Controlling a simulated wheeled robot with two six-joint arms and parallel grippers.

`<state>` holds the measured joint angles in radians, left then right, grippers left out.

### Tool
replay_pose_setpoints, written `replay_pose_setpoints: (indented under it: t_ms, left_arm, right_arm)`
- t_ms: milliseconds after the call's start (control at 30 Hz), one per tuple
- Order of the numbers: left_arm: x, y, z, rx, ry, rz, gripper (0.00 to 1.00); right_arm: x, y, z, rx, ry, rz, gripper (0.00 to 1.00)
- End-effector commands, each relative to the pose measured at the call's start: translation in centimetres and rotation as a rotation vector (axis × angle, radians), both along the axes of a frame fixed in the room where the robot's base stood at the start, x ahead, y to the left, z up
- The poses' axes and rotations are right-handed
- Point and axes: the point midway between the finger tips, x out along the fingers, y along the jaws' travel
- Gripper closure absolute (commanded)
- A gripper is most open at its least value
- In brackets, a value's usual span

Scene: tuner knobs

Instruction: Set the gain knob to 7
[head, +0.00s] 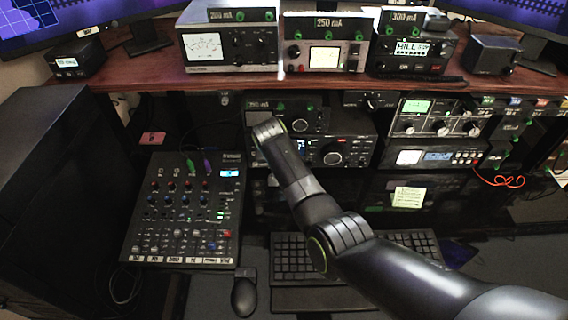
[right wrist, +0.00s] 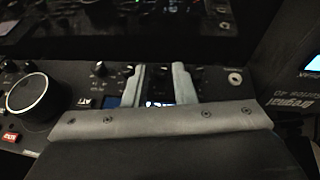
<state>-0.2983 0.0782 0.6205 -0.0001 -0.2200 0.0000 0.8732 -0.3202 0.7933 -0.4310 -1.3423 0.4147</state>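The black radio (head: 352,150) with a large round knob (head: 333,154) stands on the middle shelf in the head view. The large knob shows at the left of the right wrist view (right wrist: 28,96), with a small knob (right wrist: 100,69) to its right. I cannot read which knob is the gain knob or its setting. My right arm reaches across the head view to the radio's left part, hiding its own gripper there. In the right wrist view my right gripper (right wrist: 158,82) has its two fingers apart in front of the panel. Whether a knob stands between them is unclear. My left gripper is not in view.
A mixer (head: 187,210) lies left of my arm, with a mouse (head: 244,292) and keyboard (head: 292,254) below. A smaller unit (head: 318,116) sits on top of the radio. More radio units (head: 436,118) stand to the right. Meters (head: 228,44) line the upper shelf.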

Motion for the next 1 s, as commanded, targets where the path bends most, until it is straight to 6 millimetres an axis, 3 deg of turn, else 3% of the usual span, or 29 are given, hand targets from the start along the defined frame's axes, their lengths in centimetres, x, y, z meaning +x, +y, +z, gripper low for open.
replay_pose_setpoints:
  t_ms: [100, 300, 567, 1000]
  left_arm:
    - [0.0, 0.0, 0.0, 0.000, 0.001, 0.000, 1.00]
    - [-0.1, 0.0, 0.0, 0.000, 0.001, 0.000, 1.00]
    - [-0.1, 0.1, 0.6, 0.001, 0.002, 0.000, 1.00]
    - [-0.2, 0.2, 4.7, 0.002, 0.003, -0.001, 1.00]
  right_arm:
    - [0.0, 0.0, 0.1, 0.000, 0.000, 0.000, 0.77]
    - [0.0, 0.0, 0.0, 0.000, 0.000, 0.000, 1.00]
    - [0.0, -0.1, 0.2, 0.021, 0.000, 0.000, 1.00]
    - [0.0, -1.0, 0.5, 0.283, 0.000, -0.003, 1.00]
